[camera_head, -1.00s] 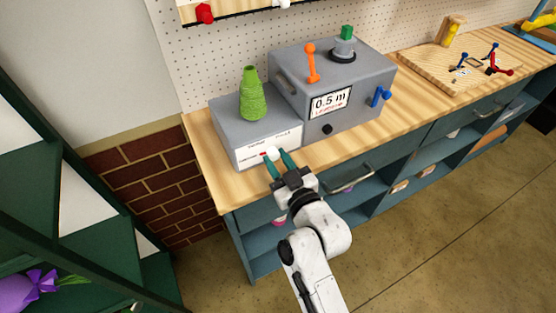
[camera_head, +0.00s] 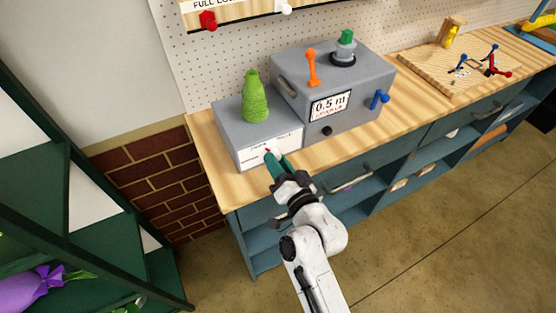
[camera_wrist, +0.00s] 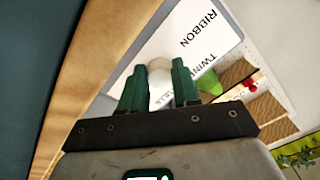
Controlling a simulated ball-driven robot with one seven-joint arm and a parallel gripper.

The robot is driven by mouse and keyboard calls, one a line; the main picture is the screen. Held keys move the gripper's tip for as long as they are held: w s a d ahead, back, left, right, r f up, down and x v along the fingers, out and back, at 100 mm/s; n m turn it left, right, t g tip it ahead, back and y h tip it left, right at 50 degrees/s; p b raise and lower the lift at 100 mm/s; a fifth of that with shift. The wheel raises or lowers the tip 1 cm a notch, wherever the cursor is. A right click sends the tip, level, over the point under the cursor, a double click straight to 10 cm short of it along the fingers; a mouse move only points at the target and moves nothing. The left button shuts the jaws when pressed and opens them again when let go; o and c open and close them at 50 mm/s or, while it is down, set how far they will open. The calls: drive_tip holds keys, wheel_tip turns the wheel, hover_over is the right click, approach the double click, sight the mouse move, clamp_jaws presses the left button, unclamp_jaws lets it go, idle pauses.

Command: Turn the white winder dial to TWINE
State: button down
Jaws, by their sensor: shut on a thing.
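The white winder dial (camera_wrist: 160,78) sits on the white label plate (camera_head: 262,154) on the front of the low grey box (camera_head: 232,128). My gripper (camera_head: 271,158) reaches it from the front. In the wrist view its two green fingers (camera_wrist: 160,85) stand on either side of the dial, shut on it. The words RIBBON and TWINE show on the plate in the wrist view, and a third word is mostly hidden by the dial and fingers. A small red mark shows by the fingertips in the head view. Which word the dial points to I cannot tell.
A green twine cone (camera_head: 255,96) stands on the low box. To its right is a taller grey machine (camera_head: 335,82) with an orange lever (camera_head: 312,68), a blue handle (camera_head: 379,98) and a 0.5 m display. The wooden bench top (camera_head: 215,155) is bare at its left end.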

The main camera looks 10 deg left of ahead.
drive_tip(key=shift+m, duration=0.6)
drive_tip(key=c, duration=0.8)
unclamp_jaws()
drive_tip(key=shift+s, duration=0.1)
drive_tip(key=b+v, duration=0.3)
drive_tip(key=v, duration=0.7)
drive_tip(key=shift+s+d, duration=0.25)
drive_tip(key=shift+d, duration=0.05)
